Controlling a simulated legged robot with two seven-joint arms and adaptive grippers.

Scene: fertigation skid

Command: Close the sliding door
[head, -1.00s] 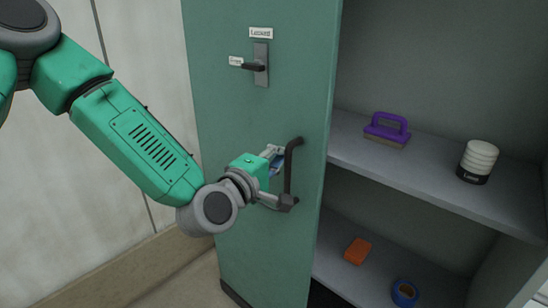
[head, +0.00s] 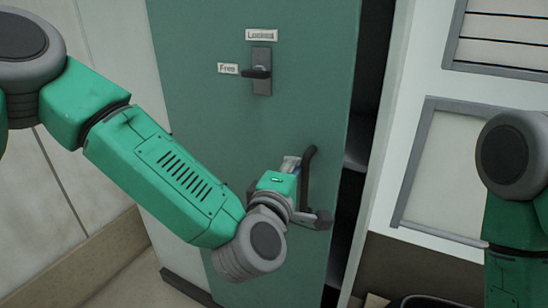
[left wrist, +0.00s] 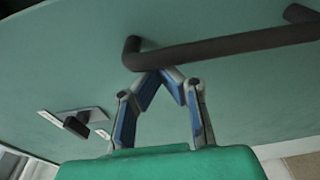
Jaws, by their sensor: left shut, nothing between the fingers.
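The green sliding door (head: 235,120) fills the middle of the head view. A narrow dark gap (head: 365,200) shows between its right edge and the pale frame. A dark bar handle (head: 308,185) stands upright on the door; the handle also crosses the left wrist view (left wrist: 220,45). My left gripper (head: 290,165) is at the handle, on its left side. In the left wrist view my left gripper (left wrist: 160,75) has its blue-padded fingertips together, right by the handle bar, with nothing between them. I cannot tell if they touch it. My right arm shows at the right edge, its gripper out of view.
A small lever latch (head: 258,73) sits on the door between the labels "Locked" (head: 261,34) and "Free" (head: 228,69). The lever points left toward "Free". A white wall with grey-framed panels (head: 445,170) stands right of the opening. A pale wall (head: 80,170) is at left.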

